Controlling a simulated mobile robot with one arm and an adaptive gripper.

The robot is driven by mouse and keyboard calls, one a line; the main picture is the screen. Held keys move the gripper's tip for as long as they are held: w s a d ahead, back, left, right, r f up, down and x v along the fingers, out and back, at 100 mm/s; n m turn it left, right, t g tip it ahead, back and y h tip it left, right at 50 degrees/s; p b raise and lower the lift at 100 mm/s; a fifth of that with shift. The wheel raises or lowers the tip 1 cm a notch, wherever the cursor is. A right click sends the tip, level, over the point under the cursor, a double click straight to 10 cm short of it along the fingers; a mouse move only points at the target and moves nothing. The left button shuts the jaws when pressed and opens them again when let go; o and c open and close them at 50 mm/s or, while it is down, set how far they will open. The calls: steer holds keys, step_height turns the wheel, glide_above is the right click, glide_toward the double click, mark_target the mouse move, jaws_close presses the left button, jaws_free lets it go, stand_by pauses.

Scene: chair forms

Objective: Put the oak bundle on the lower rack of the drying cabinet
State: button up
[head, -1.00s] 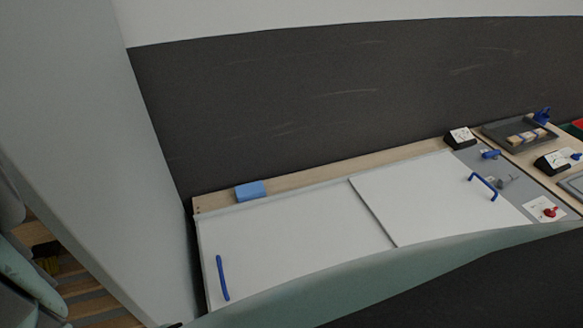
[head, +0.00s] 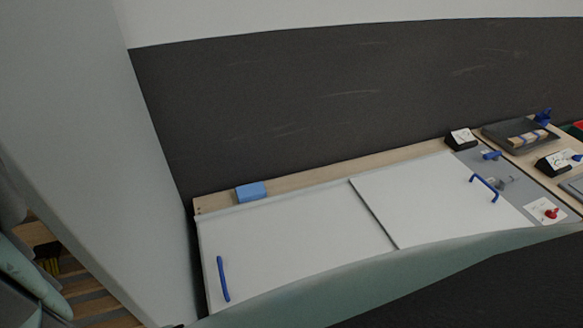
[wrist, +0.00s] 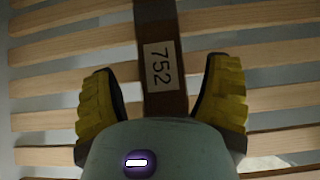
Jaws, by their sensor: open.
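In the wrist view, a dark brown wooden strip (wrist: 165,100) with a pale label reading 752 runs across pale slats (wrist: 60,48). It may be the oak bundle, but I cannot tell for sure. My gripper (wrist: 160,72) is open, with one yellow-padded finger on each side of the strip and gaps visible beside it. The strip's near end is hidden by my gripper body. In the head view, slats of what looks like the cabinet rack (head: 95,306) show at the lower left, with a bit of my yellow finger pads above them.
A tall grey panel (head: 90,130) stands between the slats and a bench with white sliding covers (head: 290,250) and blue handles. A blue block (head: 251,191) lies at the bench's back edge. A dark tray (head: 518,135) with pale pieces sits far right.

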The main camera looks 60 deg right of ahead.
steer(key=b+v, duration=0.2)
steer(key=v, duration=0.7)
steer(key=shift+a+b, duration=0.1)
steer(key=shift+b, duration=0.25)
steer(key=shift+s+a+r, duration=0.15)
steer(key=shift+s+r, duration=0.15)
